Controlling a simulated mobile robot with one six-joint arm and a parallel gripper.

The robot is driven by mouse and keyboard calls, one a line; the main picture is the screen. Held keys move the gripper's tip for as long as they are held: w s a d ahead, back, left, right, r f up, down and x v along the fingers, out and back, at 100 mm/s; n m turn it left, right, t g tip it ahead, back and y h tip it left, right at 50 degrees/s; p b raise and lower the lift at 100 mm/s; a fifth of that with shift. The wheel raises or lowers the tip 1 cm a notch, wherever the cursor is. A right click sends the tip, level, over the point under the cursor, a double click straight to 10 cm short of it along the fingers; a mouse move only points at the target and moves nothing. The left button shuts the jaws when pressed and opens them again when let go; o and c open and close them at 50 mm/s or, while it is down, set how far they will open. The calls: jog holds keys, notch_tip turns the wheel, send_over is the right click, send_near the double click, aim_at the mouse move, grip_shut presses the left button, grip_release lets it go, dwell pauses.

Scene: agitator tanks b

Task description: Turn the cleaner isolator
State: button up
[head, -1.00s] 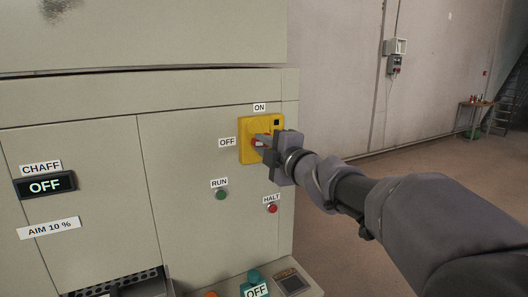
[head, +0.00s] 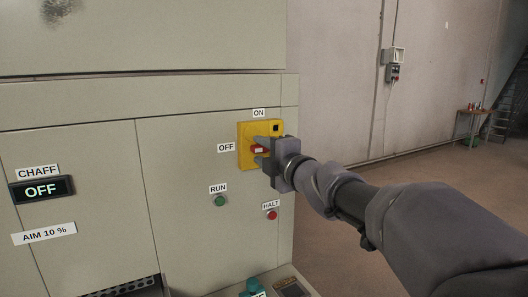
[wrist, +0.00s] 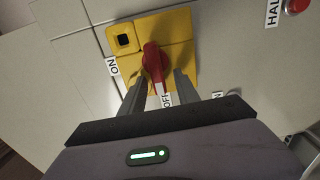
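The cleaner isolator is a yellow switch plate (head: 246,133) with a red handle (head: 258,150) on the grey cabinet. ON is labelled above it and OFF at its left. The handle lies about level, its pale end towards OFF. In the wrist view the red handle (wrist: 152,62) also points towards the OFF label, on the yellow plate (wrist: 180,28). My gripper (head: 262,152) is at the switch with its fingers spread, one on each side of the handle. In the wrist view, my gripper (wrist: 158,94) shows gaps between both fingers and the handle.
Below the switch are a green RUN button (head: 220,201) and a red HALT button (head: 272,215). A ledge with a small screen (head: 292,291) juts out below. Open floor lies right of the cabinet.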

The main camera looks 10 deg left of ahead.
jog(key=shift+r, duration=0.1)
jog(key=p+v, duration=0.2)
jog(key=v, duration=1.5)
jog(key=shift+s+d, duration=0.2)
jog(key=shift+s, duration=0.05)
